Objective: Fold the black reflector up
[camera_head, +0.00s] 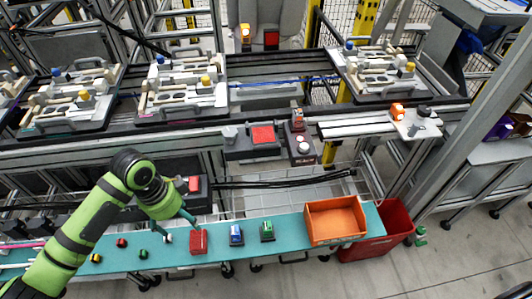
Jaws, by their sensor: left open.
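I cannot tell for certain which thing is the black reflector; no part stands out clearly as one. My left gripper (190,219) is small and partly hidden by its own green arm, which comes in from the lower left. It points down over the teal shelf (287,229), just above and left of a red block (198,241). It is open, and I see nothing held in it. My right gripper is out of the picture.
Pallet fixtures with pale parts, such as the middle one (182,83), stand on the conveyor behind. On the shelf are a blue item (236,234), a green item (267,231) and an orange bin (335,220). A red crate (392,229) stands at the shelf's right end.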

